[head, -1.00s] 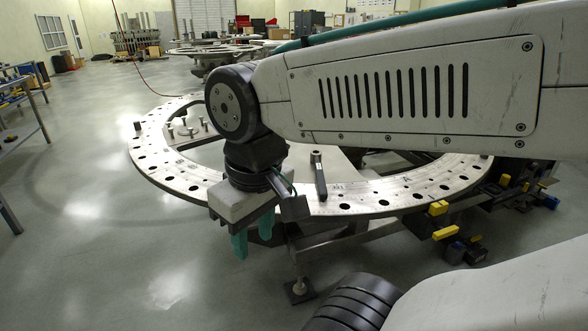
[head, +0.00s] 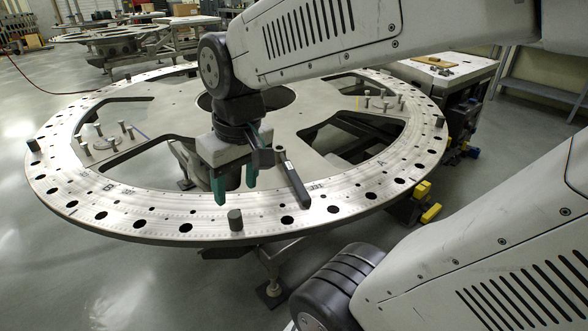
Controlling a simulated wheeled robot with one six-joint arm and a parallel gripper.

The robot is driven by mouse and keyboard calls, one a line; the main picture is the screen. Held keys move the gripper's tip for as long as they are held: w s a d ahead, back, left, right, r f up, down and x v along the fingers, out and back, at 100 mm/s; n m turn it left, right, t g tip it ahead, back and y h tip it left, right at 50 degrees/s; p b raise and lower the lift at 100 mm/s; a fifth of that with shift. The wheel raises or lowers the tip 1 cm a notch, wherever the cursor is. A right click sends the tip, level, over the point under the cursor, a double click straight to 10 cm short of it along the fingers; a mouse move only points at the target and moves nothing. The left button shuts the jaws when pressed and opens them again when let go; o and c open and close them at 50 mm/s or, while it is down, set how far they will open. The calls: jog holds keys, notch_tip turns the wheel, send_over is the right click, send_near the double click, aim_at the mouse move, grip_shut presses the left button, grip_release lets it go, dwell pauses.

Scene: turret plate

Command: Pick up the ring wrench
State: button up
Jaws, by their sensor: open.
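The ring wrench (head: 293,182) shows in the head view as a dark, narrow bar at the near side of the large round turret plate (head: 150,225), just right of my gripper. Its upper end is close to the dark part on the side of my gripper, and I cannot tell whether they touch. My gripper (head: 236,194) points down with two green fingers spread apart and nothing between them. It is over the plate's near ring, left of the wrench. Its height above the plate is hard to judge.
Dark pegs stand on the plate's rim, one (head: 235,219) just below my gripper in the picture. Bolts (head: 104,140) stand in groups at left and right. The plate has large openings. A side table (head: 445,70) stands at the back right.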

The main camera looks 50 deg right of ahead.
jog(key=w+d+f+m, duration=0.2)
jog(key=w+d+f, duration=0.1)
jog(key=w+d, duration=0.45)
jog(key=m+t+h, duration=0.2)
jog(key=m+h, duration=0.1)
send_near(290, 167)
jog(key=shift+a+x, duration=0.15)
jog(key=shift+x, duration=0.45)
jog(key=shift+a+x, duration=0.15)
jog(key=shift+x, duration=0.45)
jog(key=x, duration=0.7)
jog(key=shift+s+d, duration=0.1)
jog(key=shift+d, duration=0.2)
jog(key=shift+f, duration=0.4)
jog(key=shift+w, duration=0.2)
grip_shut()
